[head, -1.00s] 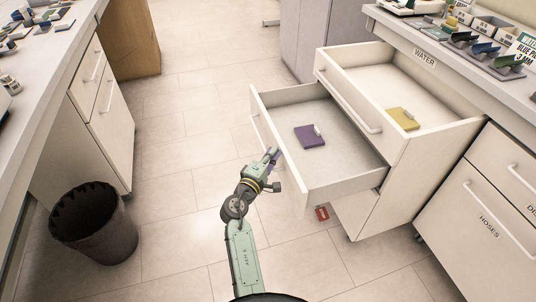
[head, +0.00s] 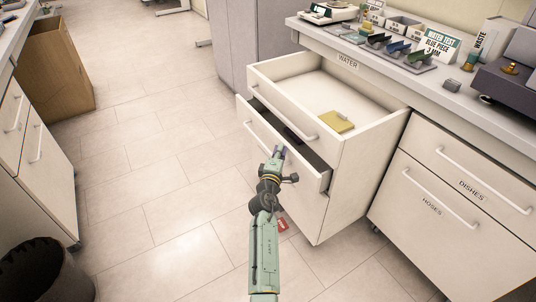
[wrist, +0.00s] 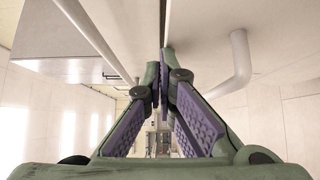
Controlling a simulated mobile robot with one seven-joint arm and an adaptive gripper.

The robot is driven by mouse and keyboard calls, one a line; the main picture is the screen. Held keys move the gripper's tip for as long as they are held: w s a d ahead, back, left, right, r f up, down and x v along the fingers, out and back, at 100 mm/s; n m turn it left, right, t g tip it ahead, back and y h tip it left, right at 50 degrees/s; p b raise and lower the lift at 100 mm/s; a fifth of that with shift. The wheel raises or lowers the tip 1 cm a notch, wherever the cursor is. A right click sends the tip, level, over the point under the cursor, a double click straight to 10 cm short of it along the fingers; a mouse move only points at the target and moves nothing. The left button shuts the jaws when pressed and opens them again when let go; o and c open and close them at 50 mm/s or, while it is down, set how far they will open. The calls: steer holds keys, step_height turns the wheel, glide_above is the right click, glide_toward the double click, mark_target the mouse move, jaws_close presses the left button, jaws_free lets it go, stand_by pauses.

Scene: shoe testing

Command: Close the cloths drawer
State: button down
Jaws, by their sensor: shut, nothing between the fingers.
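Two white drawers are out of the cabinet under the counter, and no cloths label is readable. The lower drawer (head: 313,174) is only partly out, with a dark item (head: 292,135) in the shadow inside. The upper drawer (head: 325,142) stands far out above it and holds a yellow item (head: 337,122). My gripper (head: 278,152) is at the front of the lower drawer, near its handle; contact is unclear. In the wrist view my gripper (wrist: 162,75) is shut and empty, with purple finger pads close to a white surface and a white handle (wrist: 240,60).
Closed DISHES (head: 470,185) and HOSES (head: 430,205) drawers are at right. A small red item (head: 282,225) lies on the floor. A black bin (head: 45,275) stands lower left.

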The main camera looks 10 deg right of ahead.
steer(key=shift+w+d, duration=0.2)
steer(key=shift+d, duration=0.35)
steer(key=shift+w+d, duration=0.2)
steer(key=shift+d, duration=0.35)
